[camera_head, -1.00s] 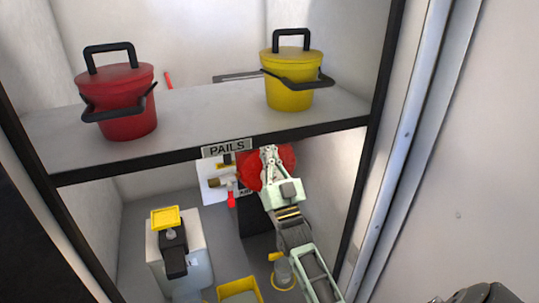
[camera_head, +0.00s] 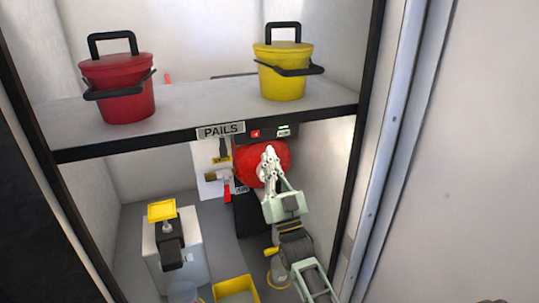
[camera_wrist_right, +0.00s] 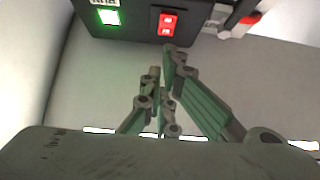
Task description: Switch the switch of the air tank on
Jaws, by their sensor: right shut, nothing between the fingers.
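The air tank (camera_head: 249,163) is a red rounded body under the shelf, partly covered by my right gripper. Above it is a black panel (camera_head: 270,131) with a small red switch (camera_head: 256,133) and a green light (camera_head: 284,131). In the right wrist view the switch (camera_wrist_right: 167,24) glows red, and the light (camera_wrist_right: 108,17) glows green under a partly cut-off label. My right gripper (camera_head: 268,153) is shut and empty in front of the tank, just below the panel. In the wrist view its fingertips (camera_wrist_right: 163,62) are close to the switch; contact cannot be told. My left gripper is not in view.
A shelf (camera_head: 190,108) labelled PAILS carries a red pail (camera_head: 118,90) and a yellow pail (camera_head: 281,72). Its front edge runs close above the gripper. Below stand a white container (camera_head: 177,245) and a yellow bin (camera_head: 235,290). A metal door frame (camera_head: 385,180) is to the right.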

